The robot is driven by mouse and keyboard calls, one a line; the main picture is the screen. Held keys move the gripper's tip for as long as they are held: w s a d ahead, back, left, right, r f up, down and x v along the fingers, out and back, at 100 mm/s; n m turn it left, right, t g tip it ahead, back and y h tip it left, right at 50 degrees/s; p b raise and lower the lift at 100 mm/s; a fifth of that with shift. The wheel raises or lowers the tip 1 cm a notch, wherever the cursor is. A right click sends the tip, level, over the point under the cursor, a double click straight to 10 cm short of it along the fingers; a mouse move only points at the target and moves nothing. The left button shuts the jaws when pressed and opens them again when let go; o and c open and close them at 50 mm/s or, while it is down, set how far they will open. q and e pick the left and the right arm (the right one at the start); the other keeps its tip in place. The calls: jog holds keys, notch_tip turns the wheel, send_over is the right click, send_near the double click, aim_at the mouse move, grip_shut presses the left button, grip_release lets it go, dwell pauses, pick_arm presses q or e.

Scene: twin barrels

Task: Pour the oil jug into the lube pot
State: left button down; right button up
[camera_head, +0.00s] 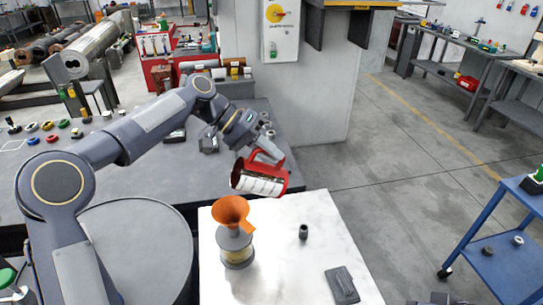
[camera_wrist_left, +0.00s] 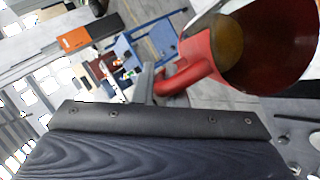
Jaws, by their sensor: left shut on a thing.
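The red oil jug (camera_head: 278,177) has a white marked panel and hangs tilted above the white table top. My left gripper (camera_head: 268,154) is shut on its handle, which also shows in the left wrist view (camera_wrist_left: 188,76). That view looks into the jug, where an amber area (camera_wrist_left: 228,40) shows inside. The lube pot (camera_head: 237,256), grey on top with a yellowish body, stands upright on the table. An orange funnel (camera_head: 232,211) sits in its top. The jug's lower left end is up and slightly right of the funnel, seemingly apart from it. No stream of oil shows.
On the white table top (camera_head: 290,225), a small dark cylinder (camera_head: 303,232) stands right of the pot and a dark flat block (camera_head: 342,285) lies near the front right. A grey bench (camera_head: 130,180) lies behind. A blue cart (camera_head: 510,260) stands at right.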

pick_arm(q)
jog(key=shift+s+a+r+h+b, duration=0.2)
jog(key=shift+a+r+h+b, duration=0.6)
jog(key=shift+b, duration=0.85)
jog(key=shift+s+a+r+m+t+h+b, duration=0.15)
jog(key=shift+a+r+h+b, duration=0.3)
jog(key=shift+b, duration=0.5)
jog(key=shift+s+a+r+m+t+h+b, duration=0.1)
jog(key=shift+s+a+r+m+h+b, duration=0.15)
jog(key=shift+a+h+b, duration=0.45)
jog(key=shift+s+a+r+m+t+h+b, duration=0.1)
jog(key=shift+a+r+m+h+b, duration=0.15)
jog(key=shift+h+b, duration=0.7)
jog(key=shift+r+y, duration=0.1)
jog(key=shift+y, duration=0.2)
jog(key=shift+r, duration=0.2)
notch_tip(320, 180, up, 2)
jog(key=n+y+p, duration=0.1)
jog(key=y+p, duration=0.4)
jog(key=p, duration=0.6)
jog(key=shift+p, duration=0.3)
jog(key=shift+d+f+n+g+y+b, duration=0.1)
jog(key=shift+n+g+y+b, duration=0.15)
jog(key=shift+g+y+b, duration=0.35)
jog(key=shift+y, duration=0.8)
